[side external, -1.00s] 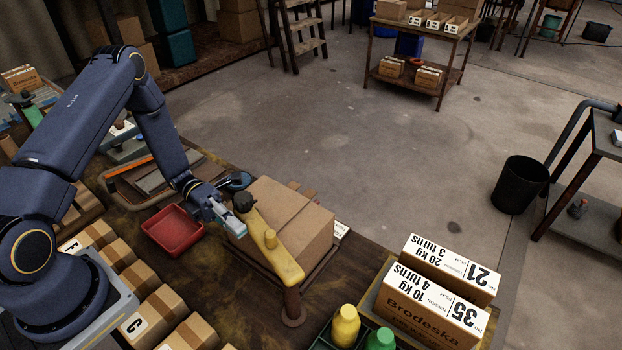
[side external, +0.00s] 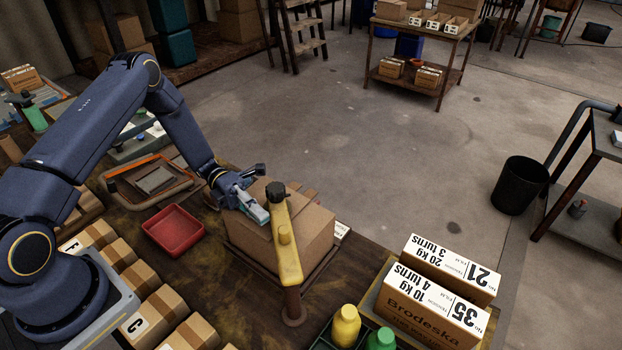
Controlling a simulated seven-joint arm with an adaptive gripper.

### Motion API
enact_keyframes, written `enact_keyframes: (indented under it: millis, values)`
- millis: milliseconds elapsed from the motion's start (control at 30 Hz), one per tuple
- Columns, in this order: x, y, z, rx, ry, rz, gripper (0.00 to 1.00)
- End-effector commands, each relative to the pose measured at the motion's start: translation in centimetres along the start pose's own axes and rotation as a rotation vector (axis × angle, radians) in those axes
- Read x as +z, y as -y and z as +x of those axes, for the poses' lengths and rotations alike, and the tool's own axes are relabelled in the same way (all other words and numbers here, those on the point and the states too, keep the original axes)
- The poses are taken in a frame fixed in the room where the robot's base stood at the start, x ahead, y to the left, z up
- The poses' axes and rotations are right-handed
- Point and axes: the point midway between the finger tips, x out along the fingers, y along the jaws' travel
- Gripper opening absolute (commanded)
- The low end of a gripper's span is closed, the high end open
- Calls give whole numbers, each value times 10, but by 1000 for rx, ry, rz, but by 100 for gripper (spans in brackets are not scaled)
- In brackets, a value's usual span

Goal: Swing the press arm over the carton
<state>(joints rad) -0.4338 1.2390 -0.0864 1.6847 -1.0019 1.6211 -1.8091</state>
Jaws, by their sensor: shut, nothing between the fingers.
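The yellow press arm (side external: 288,250) reaches back from its post (side external: 293,308) at the near side, and its far end with a dark knob (side external: 275,192) lies over the carton (side external: 315,226). The carton is a closed brown box on a low tray or stand. My gripper (side external: 262,218) is shut and empty, just left of the press arm's far part, over the carton's left side. It looks close to the arm or touching it; I cannot tell which.
A red tray (side external: 173,230) lies left of the carton. Labelled boxes (side external: 432,308) stand at the right front, beside yellow and green bottles (side external: 346,325). Several small cartons (side external: 155,310) line the front left. Open floor lies behind the bench.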

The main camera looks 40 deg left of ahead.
Motion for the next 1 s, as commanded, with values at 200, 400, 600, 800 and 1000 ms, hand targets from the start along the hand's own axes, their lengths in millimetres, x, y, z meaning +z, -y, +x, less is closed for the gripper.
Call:
enact_keyframes:
  millis: [200, 400, 600, 800, 1000]
  values:
    - [12, 1, 5, 4, 22, 18, 0]
    - [6, 1, 1, 4, 20, 16, 0]
    - [-26, 0, -18, 4, 7, 7, 0]
    - [-21, 0, -62, 4, 3, 9, 0]
    - [-10, 0, -98, 2, 1, 5, 0]
